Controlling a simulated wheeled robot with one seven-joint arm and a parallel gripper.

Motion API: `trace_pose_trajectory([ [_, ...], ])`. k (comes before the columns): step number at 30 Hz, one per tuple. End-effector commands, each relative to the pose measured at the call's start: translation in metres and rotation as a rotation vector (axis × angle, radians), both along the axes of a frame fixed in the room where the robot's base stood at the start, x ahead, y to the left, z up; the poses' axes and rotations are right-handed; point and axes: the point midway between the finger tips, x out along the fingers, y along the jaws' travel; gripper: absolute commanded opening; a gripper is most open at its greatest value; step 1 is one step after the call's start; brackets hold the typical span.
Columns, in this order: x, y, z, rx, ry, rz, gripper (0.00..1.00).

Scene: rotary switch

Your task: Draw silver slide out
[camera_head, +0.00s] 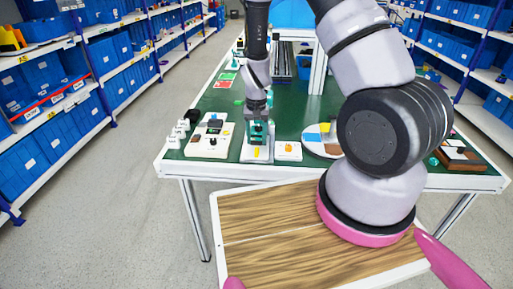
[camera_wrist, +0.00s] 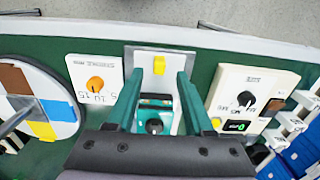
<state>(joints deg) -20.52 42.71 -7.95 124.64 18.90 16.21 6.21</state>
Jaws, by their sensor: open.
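A silver-grey plate with a yellow tab (camera_wrist: 159,65) shows between my fingertips in the wrist view. I take it for the silver slide (camera_wrist: 135,62); where it joins the unit behind it is hard to make out. A teal block with a dark round part (camera_wrist: 154,126) is on the same unit, nearer my palm in the picture. My gripper (camera_wrist: 156,82) is open, with one teal finger on each side of the plate and nothing held. In the head view my gripper (camera_head: 257,133) points down over this unit, and its fingers partly hide the teal block. Contact cannot be told.
A white panel with an orange knob (camera_wrist: 95,84) lies left of the unit in the wrist view. A white panel with a black dial (camera_wrist: 245,99) lies right. A coloured disc (camera_wrist: 61,108) is farther left. The green table's white front edge (camera_head: 300,181) is close by.

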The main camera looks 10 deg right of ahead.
Motion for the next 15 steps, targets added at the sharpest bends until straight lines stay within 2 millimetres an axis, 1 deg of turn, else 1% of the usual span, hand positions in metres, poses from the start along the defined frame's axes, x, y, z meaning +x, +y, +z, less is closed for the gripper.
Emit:
trace_pose_trajectory([
  [1,0.001,0.0,0.012,0.0,-0.003,0.001,0.53],
  [6,0.0,0.0,0.038,0.0,-0.001,0.002,0.53],
  [10,-0.001,0.0,0.049,0.0,0.001,0.0,0.53],
  [15,-0.001,0.0,0.052,-0.001,0.003,0.0,0.53],
])
